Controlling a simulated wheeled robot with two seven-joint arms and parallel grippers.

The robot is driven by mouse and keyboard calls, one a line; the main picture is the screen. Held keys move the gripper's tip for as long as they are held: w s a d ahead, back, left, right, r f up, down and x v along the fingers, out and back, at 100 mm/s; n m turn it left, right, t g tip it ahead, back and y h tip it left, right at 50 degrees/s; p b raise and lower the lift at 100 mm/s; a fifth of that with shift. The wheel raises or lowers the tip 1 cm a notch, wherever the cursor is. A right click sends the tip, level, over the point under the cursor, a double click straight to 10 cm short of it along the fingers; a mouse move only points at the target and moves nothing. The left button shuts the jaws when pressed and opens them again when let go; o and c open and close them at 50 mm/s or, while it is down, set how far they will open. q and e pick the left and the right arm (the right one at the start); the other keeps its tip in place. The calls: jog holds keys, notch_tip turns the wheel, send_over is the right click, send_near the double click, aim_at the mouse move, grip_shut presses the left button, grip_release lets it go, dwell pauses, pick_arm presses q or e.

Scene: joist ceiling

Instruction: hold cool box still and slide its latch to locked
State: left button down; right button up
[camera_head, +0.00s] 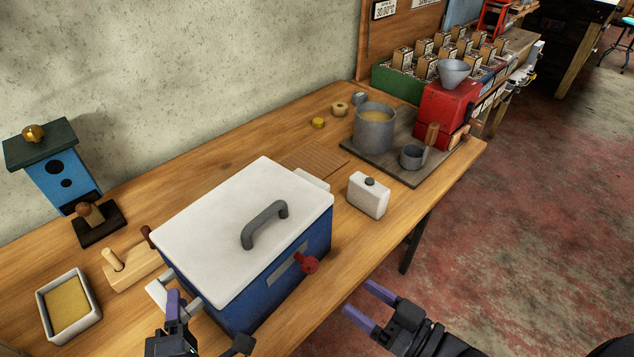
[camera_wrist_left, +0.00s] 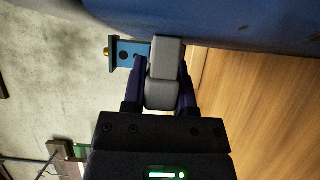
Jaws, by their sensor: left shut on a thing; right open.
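The cool box (camera_head: 262,298) stands on the wooden bench, with a blue body, a white lid (camera_head: 220,220) and a grey lid handle (camera_head: 264,225). Its red latch knob (camera_head: 307,264) sits on a grey plate (camera_head: 286,264) on the front face. My left gripper (camera_head: 180,300) is at the box's left end. The left wrist view shows it shut on a grey side handle (camera_wrist_left: 163,75), with the blue wall (camera_wrist_left: 230,22) close by. My right gripper (camera_head: 362,301) is open and empty, in front of the bench, below and right of the latch, touching nothing.
A white canister (camera_head: 368,196) stands right of the box. Behind it are a grey pot (camera_head: 374,128) and a red grinder (camera_head: 446,110). A blue birdhouse (camera_head: 62,176), a wooden block (camera_head: 132,270) and a white tray (camera_head: 95,311) lie to the left. Space before the latch is clear.

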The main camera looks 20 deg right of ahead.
jog(key=shift+v, duration=0.8)
pick_arm(q)
jog(key=shift+c, duration=1.6)
grip_release()
